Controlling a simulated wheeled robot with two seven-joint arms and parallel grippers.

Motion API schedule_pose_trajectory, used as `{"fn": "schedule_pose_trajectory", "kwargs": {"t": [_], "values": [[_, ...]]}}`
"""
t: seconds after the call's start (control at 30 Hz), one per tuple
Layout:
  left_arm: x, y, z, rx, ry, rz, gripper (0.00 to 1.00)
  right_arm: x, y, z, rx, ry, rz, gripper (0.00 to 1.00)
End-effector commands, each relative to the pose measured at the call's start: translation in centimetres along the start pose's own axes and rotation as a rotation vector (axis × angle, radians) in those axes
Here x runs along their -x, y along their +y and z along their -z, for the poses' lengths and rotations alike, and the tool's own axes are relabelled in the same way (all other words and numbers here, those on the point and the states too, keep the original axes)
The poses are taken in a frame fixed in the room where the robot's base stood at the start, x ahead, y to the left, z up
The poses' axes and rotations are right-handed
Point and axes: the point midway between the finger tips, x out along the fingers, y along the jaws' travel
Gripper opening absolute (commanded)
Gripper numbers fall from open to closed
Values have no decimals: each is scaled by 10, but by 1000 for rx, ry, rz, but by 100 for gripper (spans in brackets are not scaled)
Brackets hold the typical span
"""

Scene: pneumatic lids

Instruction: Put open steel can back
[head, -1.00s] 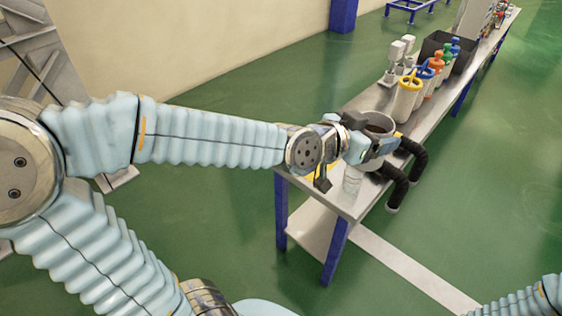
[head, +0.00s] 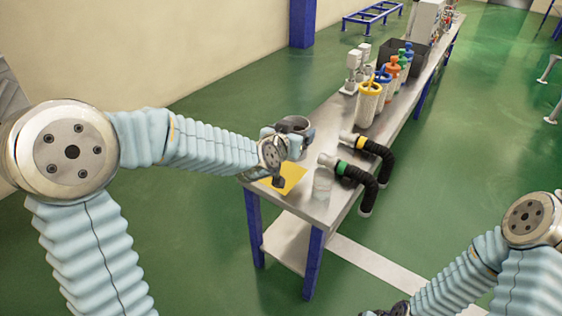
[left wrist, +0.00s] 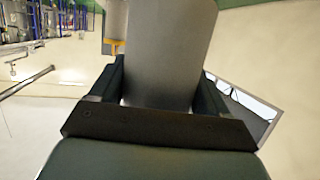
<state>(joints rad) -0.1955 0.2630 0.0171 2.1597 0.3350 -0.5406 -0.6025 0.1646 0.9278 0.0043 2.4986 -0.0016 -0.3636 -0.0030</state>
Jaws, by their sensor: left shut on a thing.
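The open steel can (head: 296,124) is grey with a dark open top. It is held above the near-left end of the steel table (head: 312,212), over or behind a yellow mat (head: 290,177); the exact height is unclear. My left gripper (head: 290,143) is shut on it, and the arm hides part of the can. In the left wrist view the can's grey wall (left wrist: 165,45) stands between the dark fingers. My right arm shows at the lower right of the head view, but its gripper is out of view.
White canisters (head: 368,102) with coloured tops and a black bin (head: 400,54) stand farther along.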

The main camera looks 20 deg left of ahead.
Motion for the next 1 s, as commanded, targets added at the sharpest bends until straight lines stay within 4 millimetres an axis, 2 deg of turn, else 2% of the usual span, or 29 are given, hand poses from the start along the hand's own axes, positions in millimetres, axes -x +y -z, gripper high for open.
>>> {"fn": "schedule_pose_trajectory", "kwargs": {"t": [0.03,0.1,0.37,0.57,0.97,1.0], "values": [[-1,-8,-15,1,-3,3,37,-7,4,1,-2,2,-2,0],[0,-16,-24,0,-2,1,37,-9,6,1,-3,4,-3,0],[1,-29,-41,0,-2,0,37,-11,8,2,-5,6,-5,0],[-7,-31,-71,1,-3,-2,37,-16,12,3,-8,8,-8,0],[-9,-30,-76,1,1,-2,37,-21,13,3,-8,8,-8,0],[-9,-30,-77,1,0,-2,78,-20,13,3,-8,8,-8,0]]}}
